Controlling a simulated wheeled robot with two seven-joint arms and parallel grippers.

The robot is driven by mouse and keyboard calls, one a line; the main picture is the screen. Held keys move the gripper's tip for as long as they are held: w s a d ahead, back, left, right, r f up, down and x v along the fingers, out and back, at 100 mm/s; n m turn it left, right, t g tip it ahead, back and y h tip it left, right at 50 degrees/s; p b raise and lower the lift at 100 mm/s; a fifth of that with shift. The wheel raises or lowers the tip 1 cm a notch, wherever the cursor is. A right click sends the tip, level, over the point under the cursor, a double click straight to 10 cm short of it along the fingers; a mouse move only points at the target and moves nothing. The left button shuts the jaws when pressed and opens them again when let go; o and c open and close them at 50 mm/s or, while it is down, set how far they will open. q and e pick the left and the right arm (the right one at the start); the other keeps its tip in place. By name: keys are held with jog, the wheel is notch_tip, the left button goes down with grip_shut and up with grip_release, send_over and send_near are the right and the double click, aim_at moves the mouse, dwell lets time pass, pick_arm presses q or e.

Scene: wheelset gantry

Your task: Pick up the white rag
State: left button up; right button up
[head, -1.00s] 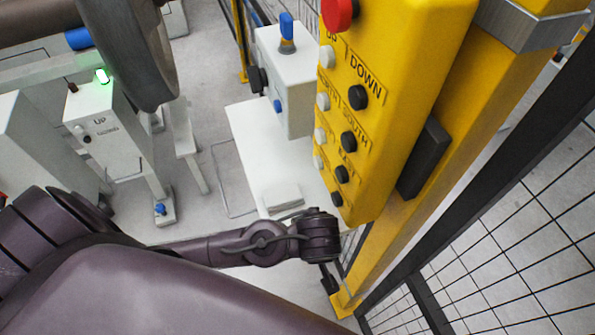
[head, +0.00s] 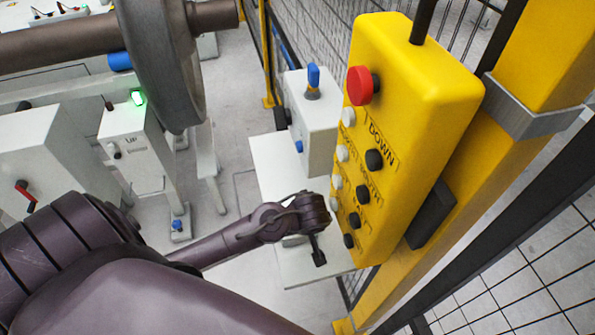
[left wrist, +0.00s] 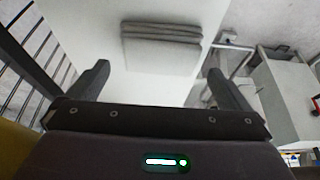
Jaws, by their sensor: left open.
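The white rag (left wrist: 162,46) is a folded, layered, greyish-white stack on a white table (left wrist: 95,30) in the left wrist view. In the head view my left arm mostly covers it, and only a small edge shows on the table (head: 272,158). My left gripper (left wrist: 160,88) is open and empty, its two fingers spread, with the rag ahead between their lines and apart from them. In the head view the left gripper (head: 319,257) hangs over the table's right part. My right gripper is not in view.
A yellow button box (head: 400,130) on a yellow post stands close to the right of my left gripper. A white box with a blue knob (head: 312,105) stands on the table's far part. Black mesh fence (head: 520,270) runs at the right.

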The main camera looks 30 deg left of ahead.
pick_arm(q)
jog(key=x, duration=0.5)
jog(key=shift+r, duration=0.1)
jog(key=c, duration=0.7)
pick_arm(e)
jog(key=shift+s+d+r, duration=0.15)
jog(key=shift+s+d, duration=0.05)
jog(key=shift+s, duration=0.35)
pick_arm(q)
jog(key=shift+s+a+r, duration=0.1)
jog(key=shift+s+r, duration=0.05)
jog(key=shift+r, duration=0.25)
notch_tip(320, 180, up, 6)
jog(key=shift+r+b, duration=0.2)
jog(key=shift+b, duration=0.4)
jog(key=shift+s+a+f+b, duration=0.1)
jog(key=shift+s+a+b, duration=0.05)
jog(key=shift+s+a, duration=2.2)
jog(key=shift+s+a+r+b, duration=0.1)
jog(key=shift+s+a, duration=1.8)
jog(key=shift+s, duration=0.75)
jog(key=shift+s+a+f+b, duration=0.1)
jog(key=shift+s+a+b, duration=0.05)
jog(key=shift+s+a, duration=2.2)
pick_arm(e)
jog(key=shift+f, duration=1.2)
